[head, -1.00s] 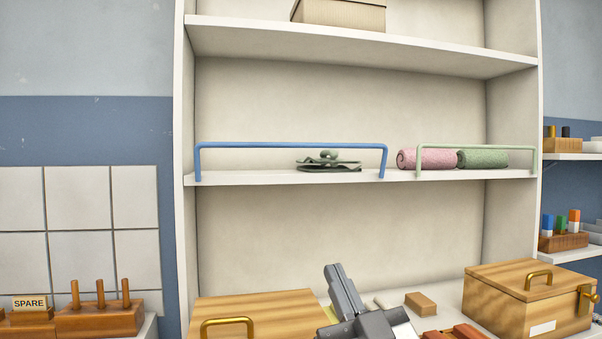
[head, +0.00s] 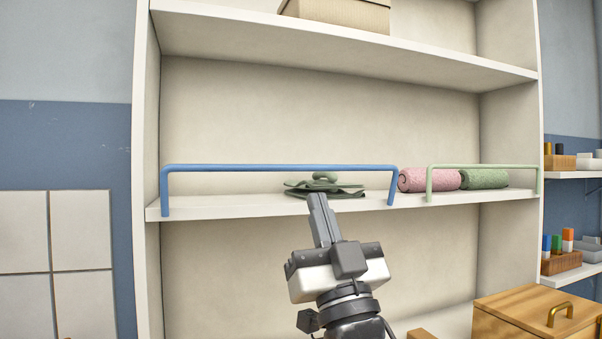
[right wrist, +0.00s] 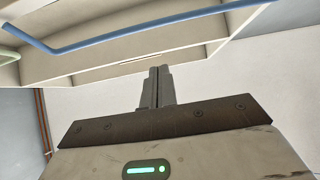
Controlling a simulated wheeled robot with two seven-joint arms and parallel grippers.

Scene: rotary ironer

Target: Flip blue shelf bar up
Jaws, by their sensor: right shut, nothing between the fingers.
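The blue shelf bar (head: 280,168) is a bent rail standing upright along the front edge of the middle shelf (head: 235,207), at its left part. It also crosses the top of the right wrist view (right wrist: 150,32). My right gripper (head: 318,198) is shut and empty. Its fingertips point up and overlap the shelf's front edge in the head view, below the bar's top rail and left of its right leg. In the right wrist view the fingers (right wrist: 157,70) are together and apart from the bar. My left gripper is not in view.
A crumpled dark green cloth (head: 345,191) lies behind the blue bar. A pale green bar (head: 485,166) stands right of it, before a pink roll (head: 428,180) and a green roll (head: 485,179). A wooden box (head: 530,318) sits lower right.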

